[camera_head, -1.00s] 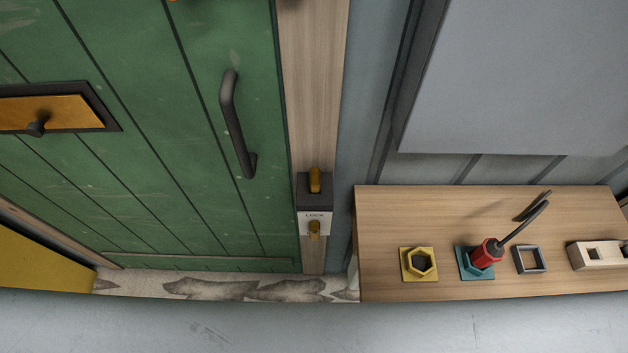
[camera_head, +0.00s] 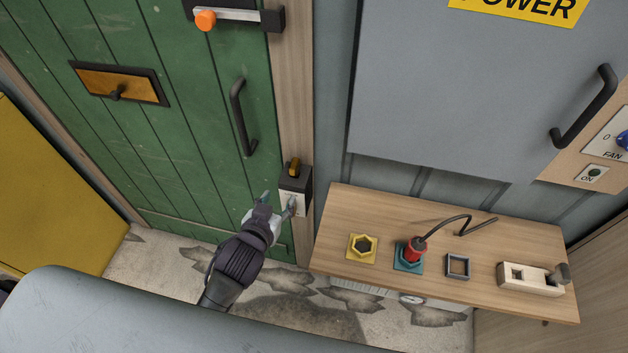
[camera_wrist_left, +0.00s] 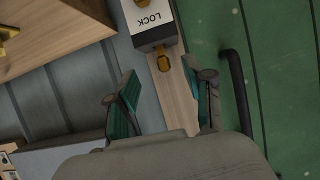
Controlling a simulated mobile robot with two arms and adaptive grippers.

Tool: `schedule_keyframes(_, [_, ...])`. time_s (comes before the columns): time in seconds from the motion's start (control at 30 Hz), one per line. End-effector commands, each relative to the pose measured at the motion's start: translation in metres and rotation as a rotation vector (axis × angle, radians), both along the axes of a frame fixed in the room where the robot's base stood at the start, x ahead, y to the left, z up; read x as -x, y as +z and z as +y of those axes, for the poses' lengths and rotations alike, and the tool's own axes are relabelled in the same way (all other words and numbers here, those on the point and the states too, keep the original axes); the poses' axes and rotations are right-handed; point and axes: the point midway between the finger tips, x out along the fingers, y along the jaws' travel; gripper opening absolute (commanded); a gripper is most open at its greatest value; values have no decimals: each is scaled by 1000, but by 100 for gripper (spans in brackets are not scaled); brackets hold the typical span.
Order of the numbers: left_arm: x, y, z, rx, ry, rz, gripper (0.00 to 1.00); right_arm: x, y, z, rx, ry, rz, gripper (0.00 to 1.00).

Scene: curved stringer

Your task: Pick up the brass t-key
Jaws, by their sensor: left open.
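I cannot tell whether this is the t-key. My left gripper (camera_head: 278,203) is open and empty, in front of the lock box's lower part. My right gripper is not in view.
The green door with its dark handle (camera_head: 241,118) is left of the post. A wooden shelf (camera_head: 335,222) at right bears a yellow hex socket (camera_head: 353,256), a red plug (camera_head: 413,250) in a teal socket, a square frame (camera_head: 458,277) and a pale block (camera_head: 520,287). A yellow panel (camera_head: 50,190) stands at far left.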

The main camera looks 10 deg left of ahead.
Motion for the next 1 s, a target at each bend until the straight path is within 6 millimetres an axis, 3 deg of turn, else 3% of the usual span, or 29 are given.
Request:
schedule_keyframes(0.03, [-2,22,1,6,5,-29,52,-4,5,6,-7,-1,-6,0])
schedule_keyframes(0.17, [-7,40,1,16,14,-60,52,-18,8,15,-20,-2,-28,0])
schedule_keyframes(0.4, [-48,26,-1,15,13,-63,52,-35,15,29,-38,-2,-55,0])
schedule_keyframes(0.6, [-77,13,-2,16,13,-63,52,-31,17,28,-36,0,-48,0])
schedule_keyframes(0.77, [-86,10,-2,16,13,-62,52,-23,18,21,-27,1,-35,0])
schedule_keyframes(1.0, [-116,4,-4,16,12,-61,52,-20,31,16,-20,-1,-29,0])
